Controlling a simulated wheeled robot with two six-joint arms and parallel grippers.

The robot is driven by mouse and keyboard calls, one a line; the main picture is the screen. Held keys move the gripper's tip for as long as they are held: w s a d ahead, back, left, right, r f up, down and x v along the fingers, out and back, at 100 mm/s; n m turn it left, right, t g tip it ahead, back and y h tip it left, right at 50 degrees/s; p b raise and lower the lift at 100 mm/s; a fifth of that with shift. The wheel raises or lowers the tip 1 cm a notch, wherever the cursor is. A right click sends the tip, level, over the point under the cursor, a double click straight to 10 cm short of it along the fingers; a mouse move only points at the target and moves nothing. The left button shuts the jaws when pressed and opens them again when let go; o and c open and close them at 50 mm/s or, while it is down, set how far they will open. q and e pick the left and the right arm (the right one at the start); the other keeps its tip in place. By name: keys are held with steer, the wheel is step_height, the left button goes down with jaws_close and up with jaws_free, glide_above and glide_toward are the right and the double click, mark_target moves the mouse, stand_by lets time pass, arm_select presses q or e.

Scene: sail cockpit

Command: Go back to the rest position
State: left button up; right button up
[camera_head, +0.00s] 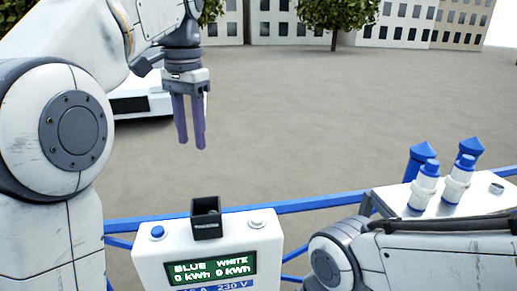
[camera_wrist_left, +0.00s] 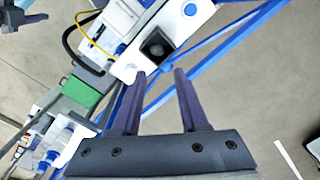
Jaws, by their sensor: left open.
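My left gripper (camera_head: 191,120) hangs fingers down in the upper left of the head view. Its two dark purple fingers are apart with nothing between them. In the left wrist view the same gripper (camera_wrist_left: 157,75) is open and empty, above and apart from the white box below. My right arm crosses the lower right of the head view; its gripper does not show.
White-and-blue plugs (camera_head: 425,186) stand on a white box at the right. Open paving lies beyond.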

arm_select(q)
steer(key=s+d+f+m+b, duration=0.15)
steer(key=s+d+f, duration=0.25)
steer(key=d+f, duration=0.5)
steer(key=s+d+f+b, duration=0.2)
steer(key=s+f, duration=0.7)
steer(key=f, duration=0.2)
steer(key=s+d+f+h+b, duration=0.1)
steer(key=s+d+f+b, duration=0.1)
steer(key=s+f, duration=0.8)
step_height(320, 180, down, 2)
steer(key=shift+m+b, duration=0.45)
steer(key=shift+b, duration=0.05)
